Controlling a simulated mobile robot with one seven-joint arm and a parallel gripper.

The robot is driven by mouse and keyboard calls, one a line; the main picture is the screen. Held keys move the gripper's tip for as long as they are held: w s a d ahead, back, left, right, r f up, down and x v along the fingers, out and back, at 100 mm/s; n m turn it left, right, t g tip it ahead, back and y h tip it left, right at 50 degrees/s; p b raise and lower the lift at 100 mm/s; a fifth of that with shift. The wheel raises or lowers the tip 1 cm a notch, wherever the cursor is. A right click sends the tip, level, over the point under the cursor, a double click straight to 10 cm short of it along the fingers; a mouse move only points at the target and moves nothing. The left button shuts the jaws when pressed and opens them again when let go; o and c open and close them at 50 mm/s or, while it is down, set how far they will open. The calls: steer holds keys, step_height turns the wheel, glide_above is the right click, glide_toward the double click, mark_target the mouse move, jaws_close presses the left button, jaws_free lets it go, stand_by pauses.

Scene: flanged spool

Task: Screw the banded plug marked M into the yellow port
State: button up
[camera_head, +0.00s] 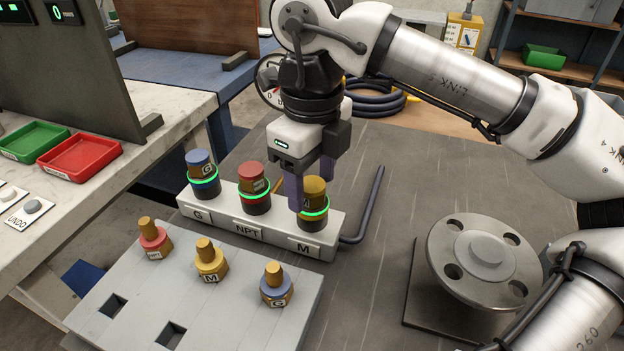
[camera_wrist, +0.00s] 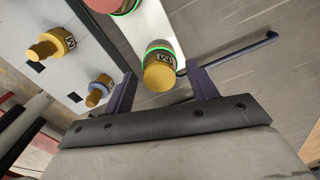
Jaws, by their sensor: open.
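A yellow-topped cylinder marked M (camera_head: 315,190) stands upright at the M end of a pale port block (camera_head: 222,222), with a lit green ring around it. It also shows in the wrist view (camera_wrist: 158,73). A brass hex plug with a yellow band, marked M (camera_head: 210,265), stands on the grey plate in front; it also shows in the wrist view (camera_wrist: 52,44). My gripper (camera_head: 311,194) is open, fingers pointing down at the M end. In the wrist view the yellow-topped cylinder appears between the fingertips, with gaps on both sides; contact cannot be seen.
Blue-topped G (camera_head: 200,165) and red-topped NPT (camera_head: 252,178) cylinders with lit green rings stand on the block. Red-banded (camera_head: 153,240) and blue-banded (camera_head: 275,287) plugs flank the yellow-banded one on the plate (camera_head: 120,305). A bent dark rod (camera_head: 372,205) and a round flange (camera_head: 485,255) are at right.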

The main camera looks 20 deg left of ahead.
mark_target(311, 184)
step_height(311, 184, up, 13)
steer(key=shift+p, duration=0.4)
